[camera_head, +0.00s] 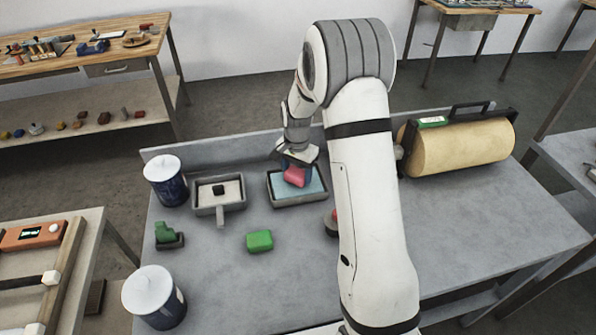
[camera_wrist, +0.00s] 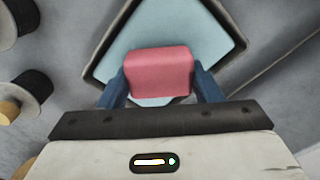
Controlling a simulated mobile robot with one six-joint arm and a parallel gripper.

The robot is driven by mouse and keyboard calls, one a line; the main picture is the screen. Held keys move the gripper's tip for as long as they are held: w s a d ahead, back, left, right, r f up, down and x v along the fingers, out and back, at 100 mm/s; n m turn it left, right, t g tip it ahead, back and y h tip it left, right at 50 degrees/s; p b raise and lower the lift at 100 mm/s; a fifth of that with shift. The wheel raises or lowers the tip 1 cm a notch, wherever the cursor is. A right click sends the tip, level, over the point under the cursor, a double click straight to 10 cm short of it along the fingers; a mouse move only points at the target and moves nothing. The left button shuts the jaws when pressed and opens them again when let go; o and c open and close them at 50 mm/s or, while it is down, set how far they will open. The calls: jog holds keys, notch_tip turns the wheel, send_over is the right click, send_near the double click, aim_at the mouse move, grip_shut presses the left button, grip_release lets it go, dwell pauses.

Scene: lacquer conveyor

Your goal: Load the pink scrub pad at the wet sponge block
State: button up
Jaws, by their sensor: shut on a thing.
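The pink scrub pad (camera_head: 295,176) is between the fingers of my gripper (camera_head: 297,172), which is shut on it. In the wrist view the pad (camera_wrist: 159,72) shows as a rounded pink block between two blue fingers of my gripper (camera_wrist: 160,88). The wet sponge block is a light blue slab (camera_head: 312,187) in a dark-rimmed tray (camera_head: 299,203). It also shows in the wrist view (camera_wrist: 160,25) behind the pad. The pad is over the blue slab; whether it touches the slab I cannot tell.
A grey tray with a handle (camera_head: 220,207) holds a small black block left of the sponge tray. A green block (camera_head: 260,241) lies in front. Lidded blue pots (camera_head: 166,182) stand at the left. A large tan roll (camera_head: 458,148) is at the right.

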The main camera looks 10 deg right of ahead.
aim_at(297, 171)
jog(key=shift+s+f+b, duration=0.1)
jog(key=shift+f+b, duration=0.3)
jog(key=shift+f, duration=0.05)
dwell(1.4)
jog(key=shift+r+p, duration=2.05)
jog(key=shift+r, duration=1.55)
jog(key=shift+f, duration=0.1)
